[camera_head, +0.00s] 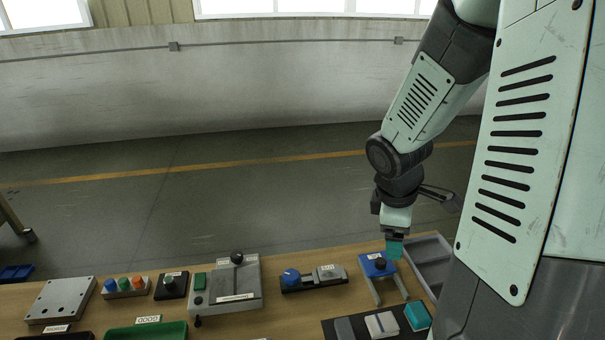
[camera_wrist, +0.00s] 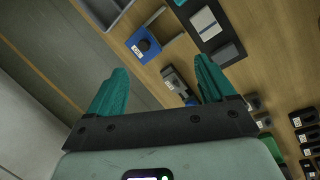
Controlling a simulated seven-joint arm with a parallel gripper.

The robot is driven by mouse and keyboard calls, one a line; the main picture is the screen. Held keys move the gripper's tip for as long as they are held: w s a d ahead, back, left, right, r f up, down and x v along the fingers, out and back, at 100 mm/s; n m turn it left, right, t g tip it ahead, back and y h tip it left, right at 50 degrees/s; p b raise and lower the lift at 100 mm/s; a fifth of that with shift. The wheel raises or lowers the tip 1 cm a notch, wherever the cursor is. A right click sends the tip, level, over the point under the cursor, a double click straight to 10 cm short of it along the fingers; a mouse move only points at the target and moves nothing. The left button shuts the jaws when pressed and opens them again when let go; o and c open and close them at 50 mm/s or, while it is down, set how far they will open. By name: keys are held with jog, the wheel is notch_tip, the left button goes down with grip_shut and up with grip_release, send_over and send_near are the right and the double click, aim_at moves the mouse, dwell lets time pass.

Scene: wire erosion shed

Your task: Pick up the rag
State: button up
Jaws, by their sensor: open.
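My gripper (camera_head: 394,252) has teal fingers and hangs above the back right part of the wooden table, near the blue block with a black knob (camera_head: 377,265). In the wrist view the fingers of my gripper (camera_wrist: 160,80) are spread apart with nothing between them. I see no clearly cloth-like rag. A teal, block-shaped item (camera_head: 418,316) lies at the right end of a black mat (camera_head: 330,328) at the front right; I cannot tell whether it is the rag. My gripper is apart from it.
A white block (camera_head: 381,324) and a grey block (camera_head: 344,328) share the mat. A grey tray (camera_head: 428,262) lies at the right edge. A grey fixture (camera_head: 228,284), a blue-knobbed device (camera_head: 291,277), a green bin (camera_head: 147,331) and a holed plate (camera_head: 60,300) stand farther left.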

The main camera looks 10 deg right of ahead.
jog(key=s+a+f+n+g+y, duration=0.1)
jog(key=s+f+n, duration=0.2)
jog(key=f, duration=0.3)
jog(key=s+f+n+g+y, duration=0.1)
jog(key=s+f+n+y, duration=0.15)
jog(key=f, duration=0.35)
send_over(382, 322)
jog(key=shift+n+h, duration=0.35)
jog(key=shift+f, duration=3)
jog(key=shift+s+f, duration=0.1)
jog(key=shift+f, duration=0.75)
jog(key=shift+d+f, duration=0.1)
jog(key=shift+f, duration=1.3)
jog(key=c, duration=1.2)
jog(key=shift+r, duration=0.15)
jog(key=shift+r, duration=4.9)
